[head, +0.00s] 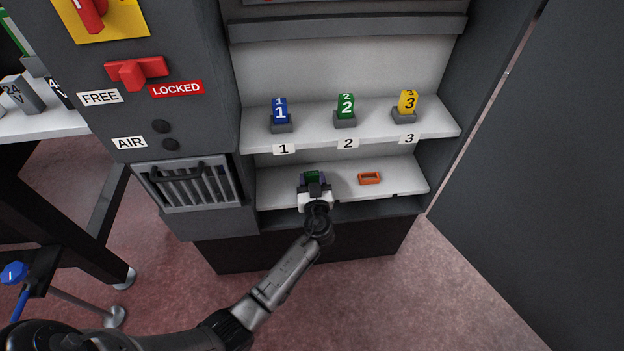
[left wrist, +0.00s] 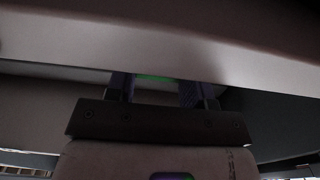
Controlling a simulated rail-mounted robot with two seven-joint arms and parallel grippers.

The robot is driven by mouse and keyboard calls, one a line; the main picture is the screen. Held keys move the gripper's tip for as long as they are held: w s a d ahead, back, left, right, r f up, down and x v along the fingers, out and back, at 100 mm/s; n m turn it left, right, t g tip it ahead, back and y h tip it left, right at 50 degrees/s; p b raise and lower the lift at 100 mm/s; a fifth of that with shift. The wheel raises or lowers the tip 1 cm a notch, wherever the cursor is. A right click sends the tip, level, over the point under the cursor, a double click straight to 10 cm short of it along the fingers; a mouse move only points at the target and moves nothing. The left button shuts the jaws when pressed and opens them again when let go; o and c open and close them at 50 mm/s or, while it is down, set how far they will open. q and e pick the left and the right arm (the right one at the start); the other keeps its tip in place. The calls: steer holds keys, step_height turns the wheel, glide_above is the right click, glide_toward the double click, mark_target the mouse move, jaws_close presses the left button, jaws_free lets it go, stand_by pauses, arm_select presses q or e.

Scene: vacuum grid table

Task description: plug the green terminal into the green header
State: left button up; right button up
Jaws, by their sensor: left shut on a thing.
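My left gripper (head: 314,176) reaches into the lower shelf of the cabinet and is shut on a green piece (head: 312,174). Only the top of this piece shows between the fingers, so I cannot tell whether it is the terminal or the header. In the left wrist view, a thin green strip (left wrist: 155,78) shows between the two dark fingers (left wrist: 160,90), and a pale shelf edge hides the fingertips. A green block marked 2 (head: 346,106) stands in a grey holder on the upper shelf. My right gripper is in neither view.
An orange hollow rectangular piece (head: 369,178) lies just right of my gripper on the lower shelf (head: 408,176). The upper shelf (head: 437,125) overhangs it and bears a blue block 1 (head: 280,110) and a yellow block 3 (head: 407,101). A grey panel with a basket (head: 190,184) is at left.

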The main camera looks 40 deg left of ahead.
arm_select(q)
steer(key=shift+f, duration=0.25)
steer(key=o, duration=1)
steer(key=shift+s+d, duration=0.25)
steer(key=shift+d, duration=0.05)
steer(key=shift+p+v, duration=2)
steer(key=shift+v, duration=4.55)
steer(key=shift+a, duration=0.1)
